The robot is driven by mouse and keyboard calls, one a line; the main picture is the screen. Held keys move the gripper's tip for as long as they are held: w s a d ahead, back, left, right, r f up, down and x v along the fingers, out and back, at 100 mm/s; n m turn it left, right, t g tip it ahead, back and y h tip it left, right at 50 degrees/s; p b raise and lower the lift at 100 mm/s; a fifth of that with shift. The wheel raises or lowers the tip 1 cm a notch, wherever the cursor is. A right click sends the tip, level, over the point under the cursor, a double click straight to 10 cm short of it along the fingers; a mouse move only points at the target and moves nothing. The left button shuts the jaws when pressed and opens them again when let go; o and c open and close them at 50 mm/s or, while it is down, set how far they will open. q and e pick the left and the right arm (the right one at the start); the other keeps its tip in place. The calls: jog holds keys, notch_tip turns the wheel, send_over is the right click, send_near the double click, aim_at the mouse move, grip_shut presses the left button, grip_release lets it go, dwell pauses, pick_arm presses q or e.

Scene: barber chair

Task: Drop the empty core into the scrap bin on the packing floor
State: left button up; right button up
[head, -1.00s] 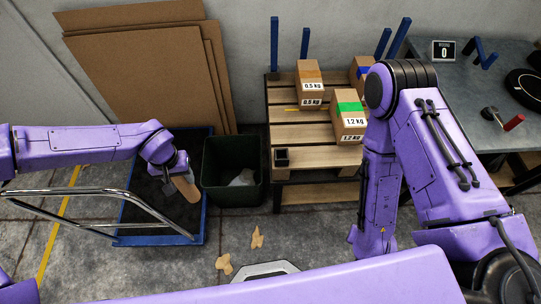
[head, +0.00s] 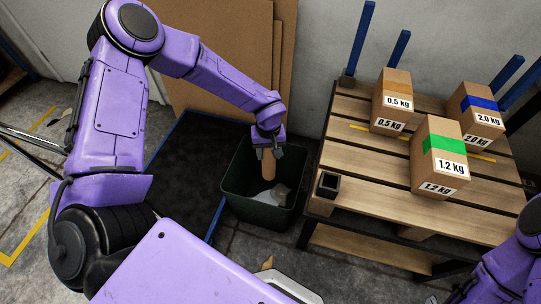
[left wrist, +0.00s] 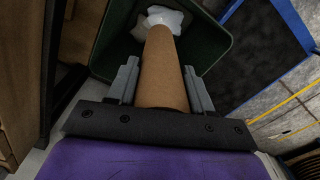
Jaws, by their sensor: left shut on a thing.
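The empty core is a brown cardboard tube (head: 268,166); it also shows in the left wrist view (left wrist: 163,75). My left gripper (head: 267,148) is shut on the upper end of the core, and in the left wrist view its two grey fingers (left wrist: 160,88) lie on either side of it. The core hangs roughly upright over the mouth of the dark green scrap bin (head: 255,213), whose wall shows in the left wrist view (left wrist: 215,40). Crumpled pale scrap (head: 272,194) lies inside the bin. My right gripper is not in view.
A wooden pallet stand (head: 355,205) with labelled cartons, including a green-taped box (head: 440,158), stands right of the bin. A dark flatbed cart (head: 180,165) is left of it. Large cardboard sheets (head: 225,35) lean on the wall behind.

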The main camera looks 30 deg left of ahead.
pick_arm(q)
jog(key=w+a+f+n+b, duration=0.2)
jog(key=f+b, duration=0.5)
jog(key=f, duration=0.1)
jog(key=w+a+f+n+b, duration=0.2)
jog(key=a+f+b, duration=0.1)
jog(key=f+b, duration=0.4)
jog(key=shift+f+b, duration=0.4)
jog(key=shift+b, duration=0.2)
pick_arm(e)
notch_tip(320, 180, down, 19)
pick_arm(q)
jog(key=shift+a, duration=0.15)
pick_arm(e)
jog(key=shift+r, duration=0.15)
pick_arm(q)
jog(key=o, duration=1.1)
jog(key=shift+r, duration=0.1)
notch_tip(320, 180, up, 10)
jog(key=p, duration=0.4)
jog(key=shift+r, duration=0.2)
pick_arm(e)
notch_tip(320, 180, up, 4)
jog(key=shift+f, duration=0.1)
